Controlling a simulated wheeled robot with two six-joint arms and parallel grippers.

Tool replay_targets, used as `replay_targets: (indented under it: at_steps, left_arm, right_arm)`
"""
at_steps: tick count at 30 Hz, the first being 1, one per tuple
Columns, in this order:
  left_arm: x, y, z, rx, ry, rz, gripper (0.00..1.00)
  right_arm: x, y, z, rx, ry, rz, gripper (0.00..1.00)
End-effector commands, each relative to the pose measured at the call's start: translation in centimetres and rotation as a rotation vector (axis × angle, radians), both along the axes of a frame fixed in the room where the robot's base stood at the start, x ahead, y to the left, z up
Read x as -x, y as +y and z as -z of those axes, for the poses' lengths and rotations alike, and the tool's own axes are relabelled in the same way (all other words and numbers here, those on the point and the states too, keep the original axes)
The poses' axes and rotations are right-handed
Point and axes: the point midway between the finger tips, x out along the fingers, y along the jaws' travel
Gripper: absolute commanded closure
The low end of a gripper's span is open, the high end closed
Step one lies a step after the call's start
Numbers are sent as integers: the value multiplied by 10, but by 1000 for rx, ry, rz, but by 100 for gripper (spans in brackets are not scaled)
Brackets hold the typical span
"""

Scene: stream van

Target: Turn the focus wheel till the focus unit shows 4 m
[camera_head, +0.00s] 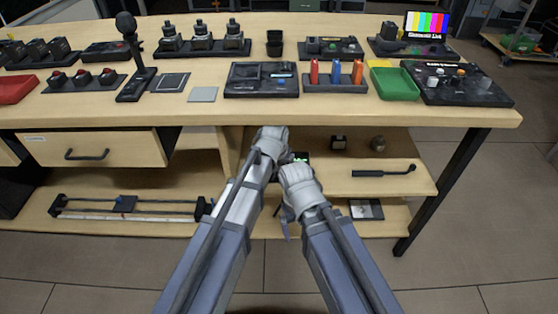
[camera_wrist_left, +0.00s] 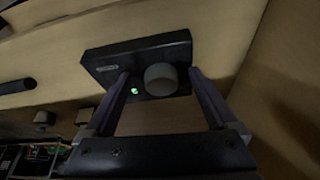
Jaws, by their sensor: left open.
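The focus unit (camera_wrist_left: 110,62) is a dark box with a small green display (camera_wrist_left: 135,91) and a grey round focus wheel (camera_wrist_left: 161,79). The display's digits are too small to read. My left gripper (camera_wrist_left: 160,73) is open, with one finger on each side of the wheel; I cannot tell whether either finger touches it. In the head view, a dark bit of the focus unit with a green glow (camera_head: 301,157) shows between my arms on the shelf under the table; the rest is hidden. My right gripper (camera_head: 297,180) is just right of the left wrist, its fingers mostly hidden.
The tabletop (camera_head: 330,110) above carries several control boxes and a green tray (camera_head: 396,84). A black crank handle (camera_head: 385,172) and two small knobs (camera_head: 338,142) lie on the shelf to the right. A drawer (camera_head: 90,149) is at the left.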

Motion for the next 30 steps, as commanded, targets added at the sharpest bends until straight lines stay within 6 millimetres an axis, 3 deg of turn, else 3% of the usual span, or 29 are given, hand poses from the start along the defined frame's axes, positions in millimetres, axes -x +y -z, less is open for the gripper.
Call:
replay_targets:
  at_steps: [1,4,7,17,30]
  left_arm:
    - [-16,-2,0,0,0,-1,8]
    - [-32,-4,0,0,0,0,8]
    - [-31,-3,11,0,0,0,8]
    - [-32,-3,11,0,0,0,9]
    - [-31,-3,11,0,0,0,59]
  right_arm:
    - [0,0,0,0,0,0,8]
    - [0,0,0,0,0,0,8]
    - [0,0,11,1,0,0,8]
    - [0,0,11,2,-1,-1,8]
    - [0,0,11,2,-1,-1,8]
